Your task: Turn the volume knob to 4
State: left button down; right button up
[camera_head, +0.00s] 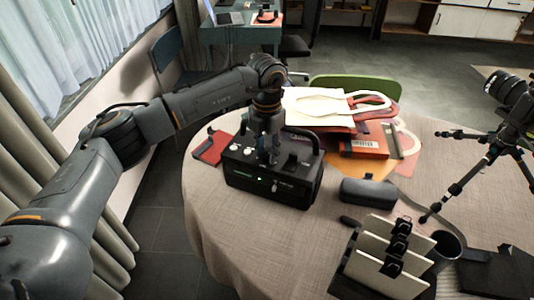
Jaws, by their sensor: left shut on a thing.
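A black box-shaped device (250,192) with a handle, small knobs on its top and a lit green spot on its front stands on the round table. My left gripper (268,155) comes down from above onto the top of the device. It is shut on a knob there, which the fingers hide. The knob's pointer and any number scale around it cannot be read. Another dark knob or block (291,161) shows on the top right of the device. My right gripper is not in view.
A red notebook (212,147) lies left of the device. A white tote bag (320,107) and an orange-red box (364,146) lie behind it. A dark case (368,191), a file holder (358,278) and a tripod (484,160) stand to the right. The table's front left is clear.

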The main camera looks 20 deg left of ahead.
aim_at(267, 154)
pick_arm(q)
jog(key=shift+m, duration=0.7)
jog(key=shift+r+b, duration=0.1)
jog(key=shift+b, duration=0.2)
jog(key=c, duration=1)
grip_release()
notch_tip(267, 154, up, 12)
